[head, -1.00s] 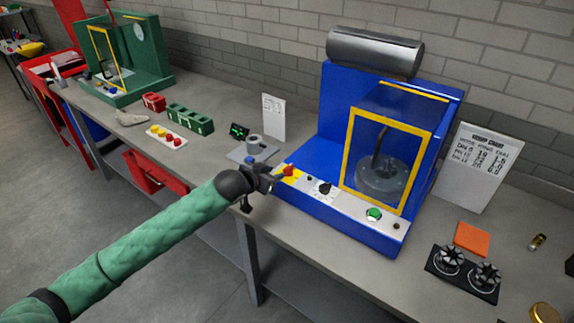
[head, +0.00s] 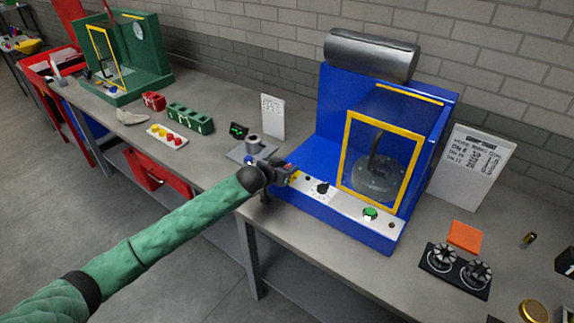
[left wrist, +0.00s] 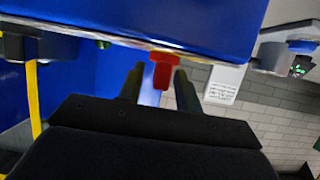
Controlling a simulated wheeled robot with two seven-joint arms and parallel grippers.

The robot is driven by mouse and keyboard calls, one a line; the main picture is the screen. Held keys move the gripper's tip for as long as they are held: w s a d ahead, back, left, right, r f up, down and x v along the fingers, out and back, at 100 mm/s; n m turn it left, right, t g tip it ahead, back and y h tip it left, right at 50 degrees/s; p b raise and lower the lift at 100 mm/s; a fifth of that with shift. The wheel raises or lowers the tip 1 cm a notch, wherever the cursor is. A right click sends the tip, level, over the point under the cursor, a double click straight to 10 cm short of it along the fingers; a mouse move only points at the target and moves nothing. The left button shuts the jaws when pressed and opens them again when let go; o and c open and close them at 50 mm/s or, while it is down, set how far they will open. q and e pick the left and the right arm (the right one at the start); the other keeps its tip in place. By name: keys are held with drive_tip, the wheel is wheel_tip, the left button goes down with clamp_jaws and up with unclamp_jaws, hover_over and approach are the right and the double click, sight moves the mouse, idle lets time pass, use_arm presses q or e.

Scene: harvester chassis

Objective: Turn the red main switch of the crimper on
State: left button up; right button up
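The crimper (head: 335,105) is a blue machine on the bench with a yellow-framed clear guard. Its red main switch (head: 288,166) sits on a yellow plate at the left end of the front panel, mostly hidden by my left gripper (head: 283,175). In the left wrist view the red switch handle (left wrist: 162,70) sticks out of the blue housing between the two fingers of my left gripper (left wrist: 160,90). The fingers stand apart, with gaps seen beside the handle. My right gripper is not in view.
The panel also carries a black knob (head: 322,187) and a green button (head: 370,213). A grey device with a cylinder (head: 253,143) stands close left of the gripper. A black plate with two knobs (head: 456,268) lies at the right. A green machine (head: 150,60) stands at the far left.

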use_arm(q)
clamp_jaws()
